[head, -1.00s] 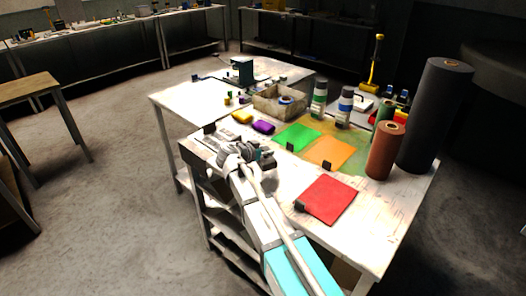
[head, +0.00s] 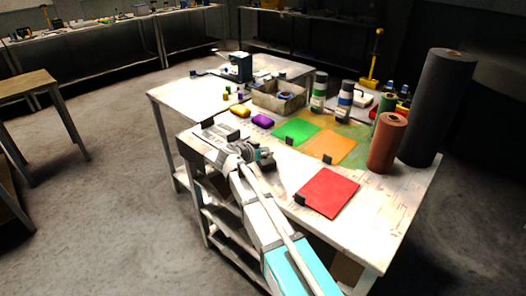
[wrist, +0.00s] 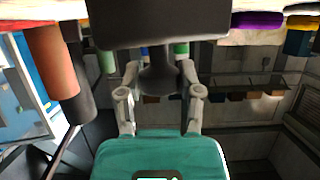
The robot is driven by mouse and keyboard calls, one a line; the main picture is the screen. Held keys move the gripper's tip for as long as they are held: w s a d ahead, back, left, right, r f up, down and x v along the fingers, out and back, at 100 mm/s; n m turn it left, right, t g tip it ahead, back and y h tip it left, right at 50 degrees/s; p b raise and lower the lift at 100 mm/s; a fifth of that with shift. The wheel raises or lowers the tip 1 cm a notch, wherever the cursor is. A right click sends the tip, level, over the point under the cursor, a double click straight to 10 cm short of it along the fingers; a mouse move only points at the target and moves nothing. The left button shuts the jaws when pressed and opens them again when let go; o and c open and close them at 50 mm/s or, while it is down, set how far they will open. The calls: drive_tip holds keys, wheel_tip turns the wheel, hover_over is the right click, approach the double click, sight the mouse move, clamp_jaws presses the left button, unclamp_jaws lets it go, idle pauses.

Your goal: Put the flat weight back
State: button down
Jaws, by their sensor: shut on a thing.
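My gripper (wrist: 158,70) is shut on the knob of a dark flat-based weight (wrist: 160,24) in the wrist view. The weight's broad block lies beyond my fingers at the top of that view. In the head view my gripper (head: 262,155) is over the near left part of the white table (head: 335,232). There the weight is mostly hidden by my wrist, with a dark part (head: 267,165) beside the fingers. I cannot tell whether it touches the table.
A red sheet (head: 328,192), orange sheet (head: 329,146) and green sheet (head: 296,131) lie nearby with small black blocks at their edges. Purple (head: 262,121) and yellow (head: 240,111) pieces lie beyond my gripper. Brown (head: 387,145) and black (head: 436,110) rolls stand at right.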

drive_tip(key=shift+c, duration=1.3)
unclamp_jaws()
drive_tip(key=p+v, duration=0.4)
drive_tip(key=v, duration=0.8)
drive_tip(key=shift+p, duration=0.3)
drive_tip(key=shift+s, duration=0.1)
